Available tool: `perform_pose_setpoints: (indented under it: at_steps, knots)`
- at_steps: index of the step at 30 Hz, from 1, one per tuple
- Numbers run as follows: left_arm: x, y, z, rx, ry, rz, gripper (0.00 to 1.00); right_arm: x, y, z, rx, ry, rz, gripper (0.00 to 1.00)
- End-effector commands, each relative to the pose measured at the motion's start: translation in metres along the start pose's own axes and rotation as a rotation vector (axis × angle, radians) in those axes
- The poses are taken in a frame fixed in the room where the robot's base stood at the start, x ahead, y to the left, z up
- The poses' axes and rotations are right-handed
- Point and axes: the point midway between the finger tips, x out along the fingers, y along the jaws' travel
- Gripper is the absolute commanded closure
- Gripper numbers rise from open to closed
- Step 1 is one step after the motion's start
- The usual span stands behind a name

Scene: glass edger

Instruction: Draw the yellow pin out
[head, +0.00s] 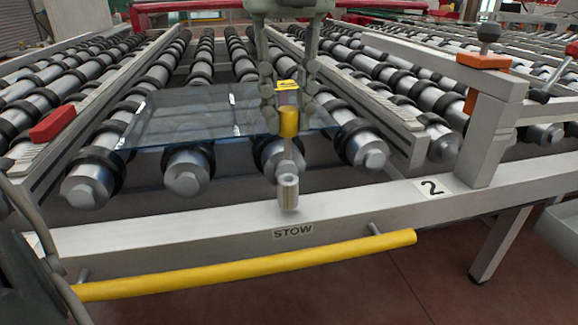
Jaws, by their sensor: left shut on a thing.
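The yellow pin (289,122) stands upright near the picture's centre, with a yellow head and a grey metal shank below it. My left gripper (289,112) comes down from the top, its two fingers on either side of the yellow head and shut on it. My right gripper is not in view.
A glass sheet (200,118) lies on the rollers behind the pin. A yellow bar (250,266) runs along the front. A grey post (490,135) with an orange block (484,61) stands right, near a "2" label (433,188). A red block (52,123) is left.

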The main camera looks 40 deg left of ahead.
Motion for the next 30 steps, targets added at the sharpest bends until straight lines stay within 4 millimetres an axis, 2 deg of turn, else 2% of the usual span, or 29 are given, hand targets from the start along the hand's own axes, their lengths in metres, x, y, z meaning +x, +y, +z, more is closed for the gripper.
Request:
perform_pose_setpoints:
  at_steps: [8,21,30]
  knots:
    - [-0.002,0.000,0.000,0.000,0.000,0.000,1.00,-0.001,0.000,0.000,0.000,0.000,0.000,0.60]
    - [-0.039,0.000,0.000,-0.001,-0.001,-0.001,1.00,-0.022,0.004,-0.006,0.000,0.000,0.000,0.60]
    - [-0.040,0.000,0.000,0.000,0.000,0.000,1.00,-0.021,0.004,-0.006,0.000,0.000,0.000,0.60]
